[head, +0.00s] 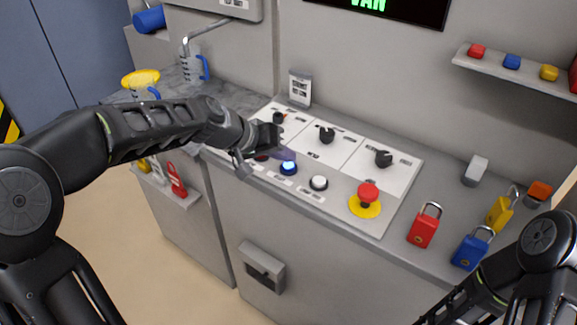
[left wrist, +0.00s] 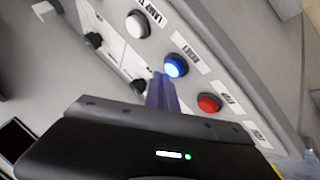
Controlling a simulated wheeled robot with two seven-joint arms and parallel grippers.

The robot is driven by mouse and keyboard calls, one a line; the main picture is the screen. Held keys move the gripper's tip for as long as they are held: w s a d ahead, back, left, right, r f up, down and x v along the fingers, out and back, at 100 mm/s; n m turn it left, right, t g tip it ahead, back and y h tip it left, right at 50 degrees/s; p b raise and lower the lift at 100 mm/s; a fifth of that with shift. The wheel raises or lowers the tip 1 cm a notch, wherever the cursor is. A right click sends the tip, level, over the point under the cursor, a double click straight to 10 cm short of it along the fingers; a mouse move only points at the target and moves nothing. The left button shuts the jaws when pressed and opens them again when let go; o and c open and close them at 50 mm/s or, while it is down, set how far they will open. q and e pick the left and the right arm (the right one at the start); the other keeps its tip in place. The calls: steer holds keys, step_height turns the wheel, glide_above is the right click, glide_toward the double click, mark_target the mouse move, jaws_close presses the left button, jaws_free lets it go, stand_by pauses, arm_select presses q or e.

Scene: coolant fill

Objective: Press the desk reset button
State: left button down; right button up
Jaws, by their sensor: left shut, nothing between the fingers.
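The reset button (head: 288,168) is a lit blue round button on the sloped desk panel. In the left wrist view the blue button (left wrist: 176,66) sits beside a label reading RESET. My left gripper (head: 280,155) is shut and empty, with its fingertips close to the blue button. In the left wrist view its fingers (left wrist: 160,94) end just beside the button; I cannot tell whether they touch it. My right arm shows at the lower right, but its gripper is out of view.
A white button (head: 319,182) and a red button (left wrist: 209,103) flank the blue one. A red emergency mushroom button on a yellow base (head: 366,200) stands to the right. Black knobs (head: 326,134) lie behind. Red (head: 424,228), blue (head: 471,250) and yellow padlocks stand on the right counter.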

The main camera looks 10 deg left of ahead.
mark_target(285, 167)
arm_select(q)
steer(key=shift+f+b, duration=0.7)
stand_by(0.8)
steer(key=shift+r, duration=0.15)
steer(key=shift+r+p, duration=0.65)
steer(key=shift+r, duration=0.15)
steer(key=shift+r, duration=0.1)
steer(key=shift+r+p, duration=1.85)
steer(key=shift+r, duration=0.6)
steer(key=shift+f, duration=0.1)
